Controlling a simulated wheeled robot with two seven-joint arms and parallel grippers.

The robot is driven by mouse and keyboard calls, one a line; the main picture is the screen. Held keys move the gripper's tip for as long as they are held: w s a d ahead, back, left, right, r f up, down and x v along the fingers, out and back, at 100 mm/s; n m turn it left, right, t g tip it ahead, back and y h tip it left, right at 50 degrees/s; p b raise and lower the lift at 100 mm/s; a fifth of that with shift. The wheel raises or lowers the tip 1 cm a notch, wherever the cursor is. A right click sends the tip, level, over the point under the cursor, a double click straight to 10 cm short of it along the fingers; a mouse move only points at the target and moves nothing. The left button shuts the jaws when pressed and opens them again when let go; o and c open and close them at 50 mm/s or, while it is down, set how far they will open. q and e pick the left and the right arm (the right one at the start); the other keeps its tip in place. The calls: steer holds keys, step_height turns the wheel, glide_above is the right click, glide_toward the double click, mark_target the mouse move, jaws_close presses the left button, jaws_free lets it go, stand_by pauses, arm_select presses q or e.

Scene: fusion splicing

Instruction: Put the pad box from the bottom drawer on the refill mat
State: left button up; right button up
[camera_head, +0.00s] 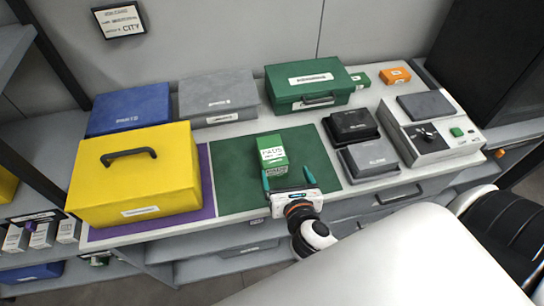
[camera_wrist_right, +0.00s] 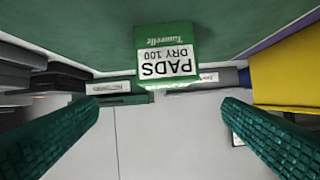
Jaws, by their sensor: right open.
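The pad box (camera_head: 271,153) is green with a white label reading PADS. It rests on the green mat (camera_head: 232,180), toward its right side. In the right wrist view the pad box (camera_wrist_right: 167,55) shows beyond the fingertips, its label reading "PADS DRY 100" upside down. My right gripper (camera_head: 289,177) is open with green fingers spread, on the near side of the box. In the right wrist view the open fingers (camera_wrist_right: 160,103) have nothing between them. My left gripper is not in view. No readable label marks the green mat as the refill mat.
A yellow case (camera_head: 135,180) stands on a purple mat (camera_head: 208,190) at left. Blue (camera_head: 130,108), grey (camera_head: 218,97) and green (camera_head: 308,82) cases line the back. Black (camera_head: 352,124) and grey (camera_head: 369,157) boxes and a device (camera_head: 430,135) stand at right. Drawers (camera_head: 235,250) lie below.

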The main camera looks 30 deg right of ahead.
mark_target(273, 152)
steer(key=shift+n, duration=0.7)
steer(key=x, duration=0.4)
steer(key=p+x, duration=0.1)
steer(key=x, duration=0.1)
steer(key=shift+w+a+r, duration=0.15)
steer(key=shift+w+a, duration=0.15)
steer(key=shift+a+p+x, duration=0.15)
steer(key=shift+p+x, duration=0.1)
steer(key=shift+x, duration=1.25)
steer(key=shift+a+p+x, duration=0.15)
steer(key=shift+p+x, duration=0.1)
steer(key=shift+x, duration=1.2)
steer(key=shift+s, duration=0.1)
steer(key=shift+c, duration=0.6)
steer(key=c, duration=1.1)
